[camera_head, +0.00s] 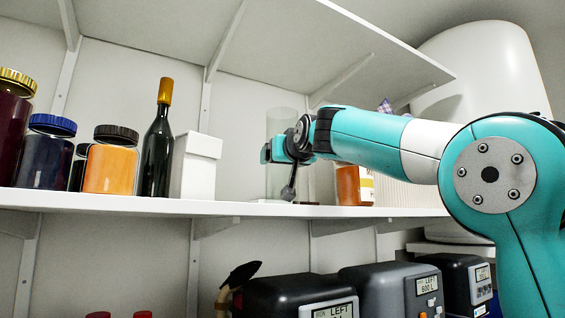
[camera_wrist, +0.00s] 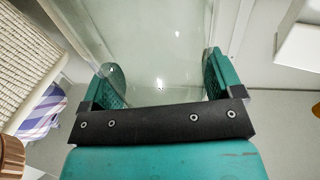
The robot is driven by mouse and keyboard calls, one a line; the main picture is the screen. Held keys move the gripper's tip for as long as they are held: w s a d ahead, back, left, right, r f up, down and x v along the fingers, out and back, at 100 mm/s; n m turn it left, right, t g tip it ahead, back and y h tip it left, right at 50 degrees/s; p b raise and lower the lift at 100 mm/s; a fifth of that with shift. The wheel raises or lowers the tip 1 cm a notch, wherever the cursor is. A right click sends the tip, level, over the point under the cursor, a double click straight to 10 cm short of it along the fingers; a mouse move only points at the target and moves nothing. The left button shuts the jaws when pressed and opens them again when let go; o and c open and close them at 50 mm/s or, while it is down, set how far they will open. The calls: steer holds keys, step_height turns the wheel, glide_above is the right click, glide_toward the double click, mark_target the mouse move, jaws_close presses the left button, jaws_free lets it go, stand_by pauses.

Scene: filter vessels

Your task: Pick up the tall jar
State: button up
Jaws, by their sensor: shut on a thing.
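The tall jar (camera_head: 281,122) is a clear, upright glass cylinder on the shelf side of my arm in the head view. In the wrist view the clear glass (camera_wrist: 150,45) stands between the two green fingers. My gripper (camera_head: 278,153) is at the jar's middle height, with its fingers on either side of the glass. In the wrist view my gripper (camera_wrist: 161,78) is shut on the jar. The jar's base is hard to make out against the shelf, so I cannot tell if it touches.
A white box (camera_head: 197,167) and a dark bottle (camera_head: 158,145) stand left of the jar. An orange-filled jar (camera_head: 348,186) stands close on the right. The white shelf (camera_head: 120,203) has an upper shelf (camera_head: 300,45) above. Dark machines (camera_head: 300,295) sit below.

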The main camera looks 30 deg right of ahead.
mark_target(283, 122)
step_height(283, 122, up, 9)
steer(key=shift+w+f, duration=0.1)
steer(key=shift+f, duration=0.05)
steer(key=shift+r, duration=0.3)
